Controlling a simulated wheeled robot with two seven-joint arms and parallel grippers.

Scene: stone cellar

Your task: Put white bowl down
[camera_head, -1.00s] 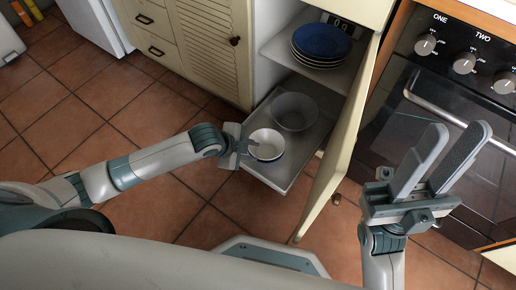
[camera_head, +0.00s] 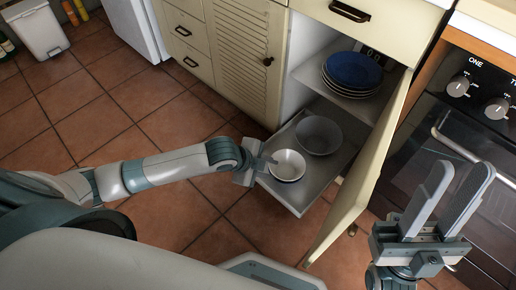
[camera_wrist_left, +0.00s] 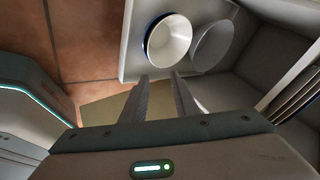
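The white bowl (camera_head: 287,165) sits upright on the grey pull-out tray (camera_head: 297,200) of the low cupboard. In the left wrist view the bowl (camera_wrist_left: 169,41) shows a dark blue edge on its outside. My left gripper (camera_head: 263,160) is at the bowl's left side. In the left wrist view the left gripper (camera_wrist_left: 159,78) has its fingers apart, with the tips at the bowl's near rim; whether they touch it is unclear. My right gripper (camera_head: 456,190) is open and empty, in front of the oven.
A grey bowl (camera_head: 319,135) stands behind the white bowl on the tray. Blue-topped stacked plates (camera_head: 352,72) are on the shelf above. The open cupboard door (camera_head: 362,178) stands right of the tray, with the oven (camera_head: 487,150) beyond.

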